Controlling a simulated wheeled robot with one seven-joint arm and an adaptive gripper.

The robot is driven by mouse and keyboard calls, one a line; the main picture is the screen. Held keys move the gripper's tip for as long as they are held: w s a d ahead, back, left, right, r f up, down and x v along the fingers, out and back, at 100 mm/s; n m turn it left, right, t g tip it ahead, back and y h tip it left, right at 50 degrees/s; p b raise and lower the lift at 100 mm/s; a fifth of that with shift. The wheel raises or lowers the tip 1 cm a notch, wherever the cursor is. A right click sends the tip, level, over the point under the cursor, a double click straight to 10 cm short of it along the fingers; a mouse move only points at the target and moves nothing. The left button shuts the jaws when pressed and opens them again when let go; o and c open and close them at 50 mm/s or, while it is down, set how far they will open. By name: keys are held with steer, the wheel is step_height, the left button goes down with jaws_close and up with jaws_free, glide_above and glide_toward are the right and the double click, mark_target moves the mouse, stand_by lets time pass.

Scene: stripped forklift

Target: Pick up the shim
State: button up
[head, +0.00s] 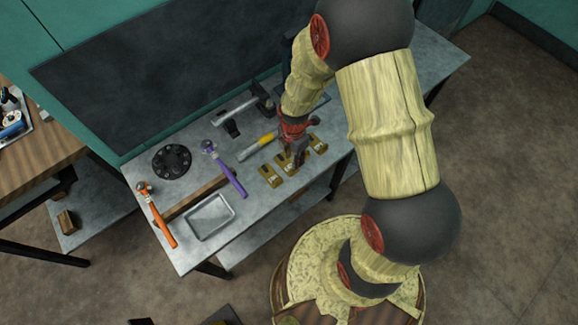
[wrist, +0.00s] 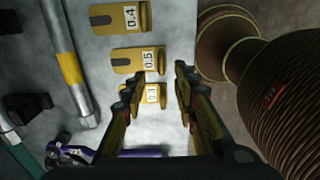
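Three slotted brass-yellow shims lie in a row on the grey metal bench. In the wrist view they are the shim marked 0.4 (wrist: 118,17), the shim marked 0.5 (wrist: 136,60) and a nearer shim (wrist: 153,95) whose label is hard to read. In the head view I see a left shim (head: 269,176), a middle shim (head: 284,163) and a right shim (head: 318,145). My gripper (head: 299,163) hangs over the row. In the wrist view my gripper (wrist: 160,68) is open, its fingers either side of the nearest shim, partly hiding it. I cannot tell whether they touch it.
A yellow-banded tool (head: 262,143) lies behind the shims. A purple hammer (head: 228,172), metal tray (head: 209,217), wooden bar (head: 190,198) and orange hammer (head: 160,218) lie left. A black round part (head: 171,161) and a grey-handled hammer (head: 235,112) are farther back. The bench's front edge is close.

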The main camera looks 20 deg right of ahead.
mark_target(285, 164)
steer(key=shift+f+b, duration=0.55)
steer(key=shift+f, duration=3.3)
steer(key=shift+s, duration=0.1)
steer(key=c, duration=0.3)
steer(key=c, duration=0.4)
jaws_close()
